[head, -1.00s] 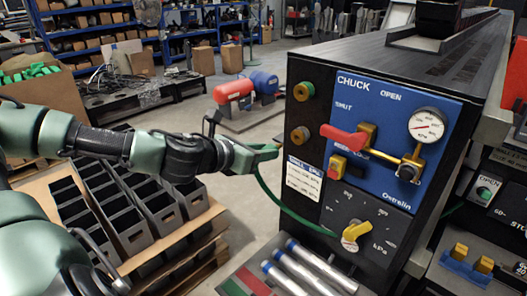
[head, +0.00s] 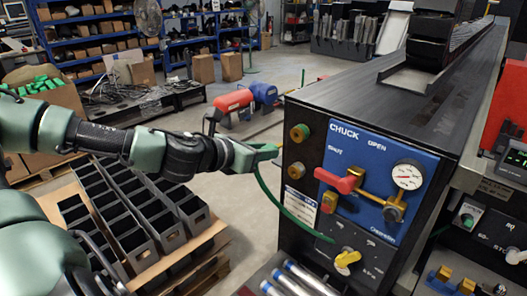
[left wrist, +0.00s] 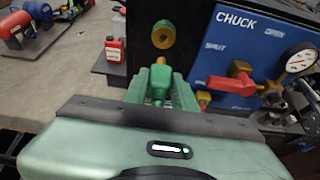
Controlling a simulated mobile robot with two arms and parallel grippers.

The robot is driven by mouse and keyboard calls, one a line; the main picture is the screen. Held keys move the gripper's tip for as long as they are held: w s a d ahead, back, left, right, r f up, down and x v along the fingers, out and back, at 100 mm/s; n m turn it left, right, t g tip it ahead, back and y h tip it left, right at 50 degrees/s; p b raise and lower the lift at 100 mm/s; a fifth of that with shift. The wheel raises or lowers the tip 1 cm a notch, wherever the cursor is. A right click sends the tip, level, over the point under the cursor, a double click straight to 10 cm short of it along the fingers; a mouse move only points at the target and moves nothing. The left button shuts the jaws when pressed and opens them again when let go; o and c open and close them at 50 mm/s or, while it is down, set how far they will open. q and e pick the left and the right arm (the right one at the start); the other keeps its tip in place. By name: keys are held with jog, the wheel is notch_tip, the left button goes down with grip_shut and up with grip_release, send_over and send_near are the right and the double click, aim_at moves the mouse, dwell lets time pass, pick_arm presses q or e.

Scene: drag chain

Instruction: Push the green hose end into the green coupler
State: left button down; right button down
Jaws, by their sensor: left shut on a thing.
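The green coupler (head: 299,133) is a green ring with a brass middle on the dark left part of the CHUCK panel's front. It also shows in the left wrist view (left wrist: 163,34), straight beyond my fingers. My left gripper (head: 268,154) is shut on the green hose end (left wrist: 160,84), whose tip points toward the panel. The hose end is a little below and left of the coupler in the head view, apart from it. The green hose (head: 290,212) hangs from the gripper and curves down to the panel's lower part. My right gripper is not in view.
An orange-ringed coupler (head: 297,170) sits just below the green one. A red lever (head: 340,181), gauge (head: 407,175) and yellow knob (head: 347,259) stick out from the panel. Black bins (head: 150,215) stand on a pallet at left. Silver tubes (head: 300,280) lie below.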

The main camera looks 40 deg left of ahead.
aim_at(267, 147)
pick_arm(q)
jog(key=shift+w, duration=0.15)
jog(key=shift+w+d+p, duration=0.1)
jog(key=shift+w+p, duration=0.3)
jog(key=shift+w, duration=0.45)
jog(key=shift+w+f, duration=0.1)
jog(key=shift+w, duration=0.25)
jog(key=shift+w+f+b, duration=0.15)
jog(key=shift+w+b, duration=0.2)
jog(key=shift+b, duration=0.05)
jog(key=shift+w+d+r+b, duration=0.1)
jog(key=shift+w+r+b, duration=0.2)
jog(key=shift+w, duration=0.45)
jog(key=shift+w+f+b, duration=0.1)
jog(key=shift+w+b, duration=0.1)
jog(key=shift+b, duration=0.2)
jog(key=shift+w+d+b, duration=0.1)
jog(key=shift+w+b, duration=1)
jog(key=shift+w, duration=0.25)
jog(key=shift+w, duration=0.1)
